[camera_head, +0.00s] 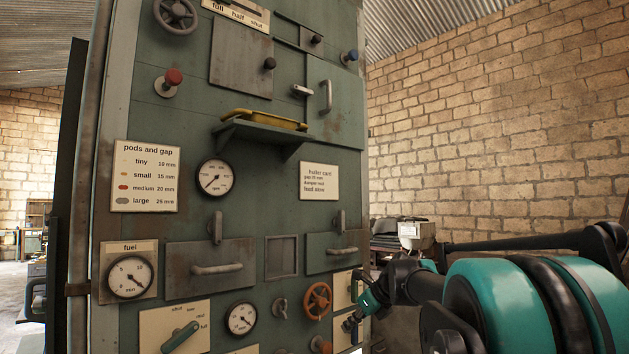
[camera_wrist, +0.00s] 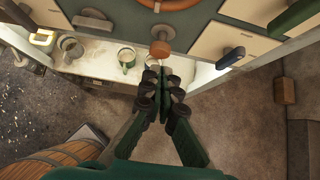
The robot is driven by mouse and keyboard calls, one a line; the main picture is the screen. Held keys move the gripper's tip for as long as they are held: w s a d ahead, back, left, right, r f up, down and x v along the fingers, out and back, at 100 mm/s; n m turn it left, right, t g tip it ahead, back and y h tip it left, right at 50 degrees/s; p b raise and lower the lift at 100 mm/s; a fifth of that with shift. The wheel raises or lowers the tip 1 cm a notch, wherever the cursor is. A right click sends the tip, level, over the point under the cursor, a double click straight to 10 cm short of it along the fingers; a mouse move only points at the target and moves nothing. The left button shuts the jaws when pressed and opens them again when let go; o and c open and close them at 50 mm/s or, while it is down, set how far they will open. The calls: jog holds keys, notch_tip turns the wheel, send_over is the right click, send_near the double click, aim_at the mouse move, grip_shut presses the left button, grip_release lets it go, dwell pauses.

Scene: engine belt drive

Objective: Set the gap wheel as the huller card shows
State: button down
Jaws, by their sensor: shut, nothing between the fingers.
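The huller card (camera_head: 319,181) is a pale card on the green panel. Its small lines name gap, damper and feed; the gap number is too small to read surely. An orange handwheel (camera_head: 317,300) is low on the panel, and its rim shows at the top of the wrist view (camera_wrist: 168,4). A grey handwheel (camera_head: 175,13) is at the top left. No readable label tells which is the gap wheel.
A pods and gap chart (camera_head: 147,176) lists sizes in mm. A gauge (camera_head: 241,319) is left of the orange wheel. A brown-orange knob (camera_wrist: 160,49) sticks out near my fingertips. A mug (camera_wrist: 126,58) stands on a pale shelf below. A barrel (camera_wrist: 65,157) is lower left.

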dwell(0.4)
jog(key=c, duration=1.6)
grip_release()
jog(key=shift+c, duration=0.2)
jog(key=shift+o, duration=0.7)
jog(key=shift+w+f, duration=0.15)
jog(key=shift+f, duration=0.15)
jog(key=n+t+y, duration=0.5)
jog(key=t+y, duration=0.4)
jog(key=y, duration=0.1)
send_near(324, 303)
jog(key=shift+m, duration=0.3)
jog(key=x, duration=0.9)
jog(key=shift+w+a+r, duration=0.1)
jog(key=shift+w+a, duration=0.1)
jog(key=shift+a, duration=0.1)
grip_shut()
